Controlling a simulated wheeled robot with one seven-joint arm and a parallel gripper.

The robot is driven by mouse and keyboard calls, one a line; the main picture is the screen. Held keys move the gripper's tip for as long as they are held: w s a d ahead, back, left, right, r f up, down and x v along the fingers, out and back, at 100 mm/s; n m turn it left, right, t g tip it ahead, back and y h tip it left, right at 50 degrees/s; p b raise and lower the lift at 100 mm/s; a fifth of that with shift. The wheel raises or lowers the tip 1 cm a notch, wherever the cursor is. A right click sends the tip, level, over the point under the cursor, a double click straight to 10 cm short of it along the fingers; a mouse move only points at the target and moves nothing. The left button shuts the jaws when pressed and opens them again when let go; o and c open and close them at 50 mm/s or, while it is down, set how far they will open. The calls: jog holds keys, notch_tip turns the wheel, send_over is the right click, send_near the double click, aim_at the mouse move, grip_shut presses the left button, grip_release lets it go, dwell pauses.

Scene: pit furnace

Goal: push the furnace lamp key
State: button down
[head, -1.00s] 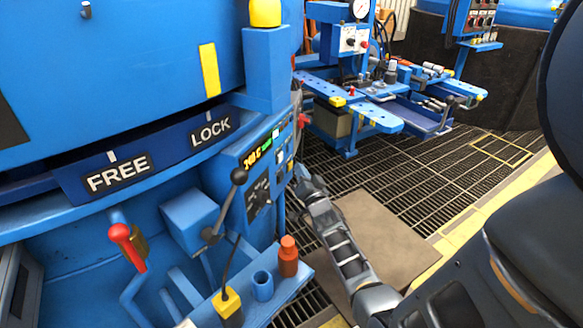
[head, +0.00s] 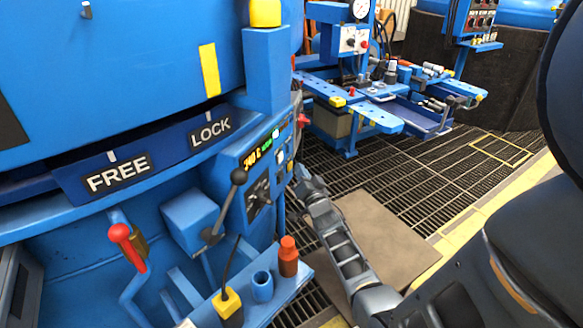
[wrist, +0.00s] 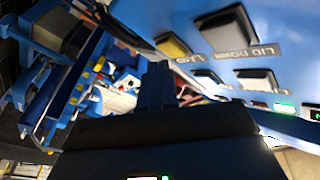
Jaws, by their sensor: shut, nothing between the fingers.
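The blue control panel (head: 243,180) stands left of my gripper (head: 298,172) in the head view, with small keys near its right edge. In the wrist view, a yellowish key (wrist: 172,45) has a label beside it that seems to read LAMP, partly unclear. A large grey key (wrist: 230,32) beside it is labelled LID DOWN. My gripper (wrist: 158,82) is shut and empty, its dark fingers pointing up the picture just below the yellowish key. I cannot tell whether the tips touch the panel.
Two pale keys, one of them here (wrist: 257,80), sit low on the panel. A black-knobbed lever (head: 238,178) and a red-knobbed lever (head: 122,235) stick out at the left. A blue workbench (head: 350,105) stands behind over open floor grating.

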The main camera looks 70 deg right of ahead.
jog(key=shift+w, duration=0.2)
dwell(0.5)
jog(key=shift+w+b, duration=0.3)
jog(key=shift+s+r, duration=0.1)
jog(key=shift+s+p, duration=0.35)
jog(key=shift+s, duration=0.05)
jog(key=s+p, duration=0.3)
jog(key=s, duration=0.3)
jog(key=shift+a, duration=0.35)
jog(key=shift+a, duration=0.1)
dwell(1.6)
